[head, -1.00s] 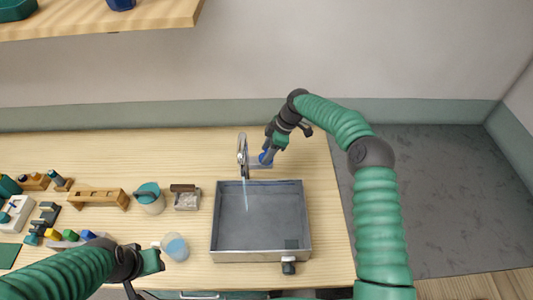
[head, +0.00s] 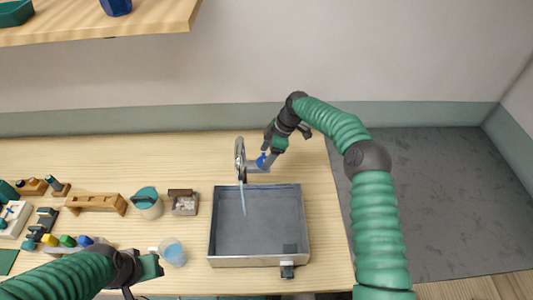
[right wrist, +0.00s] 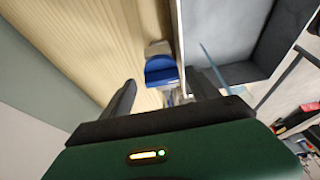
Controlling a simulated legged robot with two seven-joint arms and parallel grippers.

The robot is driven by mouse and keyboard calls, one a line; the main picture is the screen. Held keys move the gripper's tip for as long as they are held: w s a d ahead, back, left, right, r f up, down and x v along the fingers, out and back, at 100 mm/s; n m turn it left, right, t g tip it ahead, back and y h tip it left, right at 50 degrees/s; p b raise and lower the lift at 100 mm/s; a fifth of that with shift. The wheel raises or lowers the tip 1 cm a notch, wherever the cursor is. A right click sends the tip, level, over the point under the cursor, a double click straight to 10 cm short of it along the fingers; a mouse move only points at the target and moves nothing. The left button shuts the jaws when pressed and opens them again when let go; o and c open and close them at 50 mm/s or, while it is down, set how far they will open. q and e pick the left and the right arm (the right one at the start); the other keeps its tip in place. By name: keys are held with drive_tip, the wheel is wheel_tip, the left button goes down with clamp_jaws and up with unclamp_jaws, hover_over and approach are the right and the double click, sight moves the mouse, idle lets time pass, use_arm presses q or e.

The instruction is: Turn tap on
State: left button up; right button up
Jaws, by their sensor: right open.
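The tap (head: 240,158) stands at the back edge of the grey sink (head: 213,225), and a pale blue stream (head: 243,198) runs from its spout into the basin. The stream also shows in the right wrist view (right wrist: 212,68). The tap's blue handle (head: 262,160) is to the right of the spout; in the right wrist view the blue handle (right wrist: 161,70) lies ahead, between the two fingers. My right gripper (head: 269,150) is open at the handle; I cannot tell whether a finger touches it. My left gripper (head: 154,267) is low at the left, away from the tap, its jaw state unclear.
A beaker of blue liquid (head: 173,252) stands near my left gripper. A shelf (head: 100,22) overhangs the back left. The table right of the sink is clear.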

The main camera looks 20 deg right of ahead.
drive_tip(key=b+v, duration=0.1)
drive_tip(key=v, duration=1.5)
drive_tip(key=shift+d+r+b, duration=0.2)
drive_tip(key=shift+r+b, duration=0.2)
drive_tip(key=s+a+f+m+h+b, duration=0.3)
drive_tip(key=s+a+f+m, duration=0.2)
drive_tip(key=s+a+f, duration=0.4)
drive_tip(key=s+f+m+b, duration=0.1)
drive_tip(key=s+f+m, duration=0.1)
drive_tip(key=s, duration=0.5)
drive_tip(key=s+d+f+m+t+h, duration=0.1)
drive_tip(key=s+f+m, duration=0.2)
drive_tip(key=s, duration=0.4)
drive_tip(key=s+f+m+b, duration=0.1)
drive_tip(key=s+f+m, duration=0.2)
drive_tip(key=s+m, duration=0.2)
drive_tip(key=shift+s+d+f+b, duration=0.15)
drive_tip(key=shift+s+d+b, duration=0.15)
drive_tip(key=shift+s, duration=0.8)
